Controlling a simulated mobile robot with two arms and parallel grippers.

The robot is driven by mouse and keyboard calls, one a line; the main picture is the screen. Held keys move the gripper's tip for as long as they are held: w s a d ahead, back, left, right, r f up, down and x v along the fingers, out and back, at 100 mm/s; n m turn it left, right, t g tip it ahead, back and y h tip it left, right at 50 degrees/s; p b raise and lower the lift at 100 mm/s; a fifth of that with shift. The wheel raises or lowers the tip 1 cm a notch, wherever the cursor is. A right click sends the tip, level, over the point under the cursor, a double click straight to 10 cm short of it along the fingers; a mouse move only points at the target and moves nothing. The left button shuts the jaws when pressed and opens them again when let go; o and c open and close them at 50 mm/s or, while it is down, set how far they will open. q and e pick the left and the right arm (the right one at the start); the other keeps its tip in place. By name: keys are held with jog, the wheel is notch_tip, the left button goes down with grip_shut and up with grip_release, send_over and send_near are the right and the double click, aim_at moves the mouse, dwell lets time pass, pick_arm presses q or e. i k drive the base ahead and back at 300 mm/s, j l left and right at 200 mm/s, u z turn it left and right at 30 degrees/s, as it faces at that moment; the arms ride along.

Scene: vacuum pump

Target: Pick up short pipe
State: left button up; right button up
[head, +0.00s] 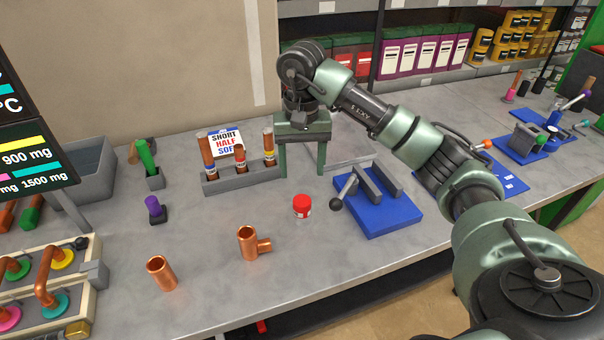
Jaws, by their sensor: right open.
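A grey rack (243,181) holds three upright copper pipes with coloured bands. The left pipe (207,148) is tall, the middle pipe (239,159) is the shortest, and the right pipe (268,143) is tall. A sign (226,142) behind them reads SHORT, HALF and a partly hidden third word. My left gripper is out of view.
A copper tee (250,243) and a red-capped jar (302,207) stand on the table. A blue-based vise (378,205) is on the right. A purple item (155,209) and a green-handled item (148,160) are left of the rack. Pipe fixtures (45,285) occupy the front left.

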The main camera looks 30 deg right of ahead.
aim_at(240, 157)
jog(key=i+l+u, duration=0.25)
jog(key=l, duration=0.15)
jog(key=l+u, duration=0.25)
jog(key=l, duration=0.2)
jog(key=i+l+u, duration=0.1)
jog(key=l+u, duration=0.2)
jog(key=l, duration=0.15)
